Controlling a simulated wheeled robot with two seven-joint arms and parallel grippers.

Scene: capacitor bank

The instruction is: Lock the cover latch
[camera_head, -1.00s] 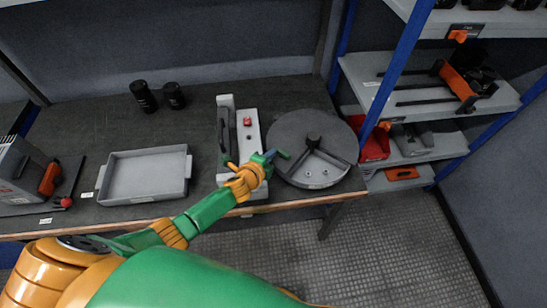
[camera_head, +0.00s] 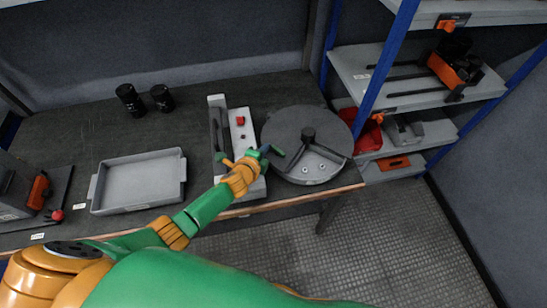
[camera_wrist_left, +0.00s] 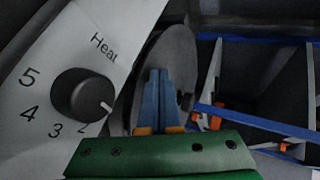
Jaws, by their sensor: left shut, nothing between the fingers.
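My left gripper (camera_head: 270,152) is shut and empty. It is over the right edge of the grey device and close to the left rim of the round grey unit (camera_head: 287,122). Its blue fingers (camera_wrist_left: 160,98) lie together in the left wrist view, in front of a round grey disc (camera_wrist_left: 186,56). The round unit has a dark central post with an arm (camera_head: 308,135) and a lighter wedge-shaped section. The grey device has a red button (camera_head: 240,121) and a black handle (camera_head: 217,130). I cannot tell which part is the cover latch. My right gripper is out of view.
A dial marked "Heat" (camera_wrist_left: 82,95) is close on the left in the wrist view. A grey tray (camera_head: 140,181) and two black cylinders (camera_head: 131,99) are left on the dark bench. A blue-post shelf (camera_head: 375,95) stands to the right.

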